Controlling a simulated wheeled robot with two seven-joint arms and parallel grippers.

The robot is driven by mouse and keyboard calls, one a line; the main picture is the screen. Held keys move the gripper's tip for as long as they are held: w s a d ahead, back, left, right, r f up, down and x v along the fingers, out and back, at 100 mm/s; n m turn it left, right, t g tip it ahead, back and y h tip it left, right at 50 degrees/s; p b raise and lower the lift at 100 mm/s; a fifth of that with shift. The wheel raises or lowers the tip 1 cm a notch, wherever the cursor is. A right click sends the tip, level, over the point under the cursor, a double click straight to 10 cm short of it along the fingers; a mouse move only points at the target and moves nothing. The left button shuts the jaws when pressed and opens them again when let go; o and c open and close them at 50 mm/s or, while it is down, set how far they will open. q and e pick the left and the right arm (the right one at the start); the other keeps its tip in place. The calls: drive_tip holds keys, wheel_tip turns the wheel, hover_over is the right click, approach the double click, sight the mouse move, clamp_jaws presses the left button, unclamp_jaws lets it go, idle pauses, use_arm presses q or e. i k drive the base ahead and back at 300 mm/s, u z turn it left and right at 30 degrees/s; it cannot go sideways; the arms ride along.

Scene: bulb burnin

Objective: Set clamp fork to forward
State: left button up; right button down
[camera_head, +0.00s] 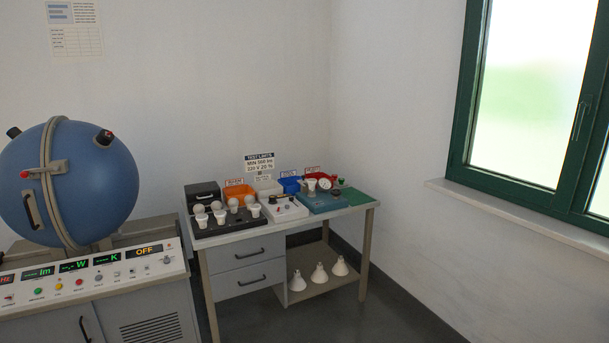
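No part labelled as the clamp fork can be made out. A blue sphere (95,185) stands at the left, with a metal band (50,165) around it. A small latch with a red tip (28,174) sticks out from the band towards the left. A dark handle (31,209) is on the sphere's left part. On the far bench, a teal fixture (318,203) carries a round white dial (324,184) and small red and green parts, too small to tell in detail. Neither of my grippers is in view.
A control console (100,277) with lit displays and coloured buttons stands below the sphere. The bench (225,240) holds a black tray of bulbs (205,230), coloured bins (240,192) and a white box (285,209). White lamps (319,273) stand on its lower shelf. The right-hand floor is clear.

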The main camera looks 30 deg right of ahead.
sight(303, 181)
drive_tip(key=z, duration=0.55)
drive_tip(key=i, duration=0.7)
drive_tip(key=z, duration=1.2)
drive_tip(key=i, duration=1.9)
drive_tip(key=u, duration=0.85)
drive_tip(key=i, duration=1.1)
drive_tip(key=u, duration=1.35)
drive_tip(key=i, duration=0.15)
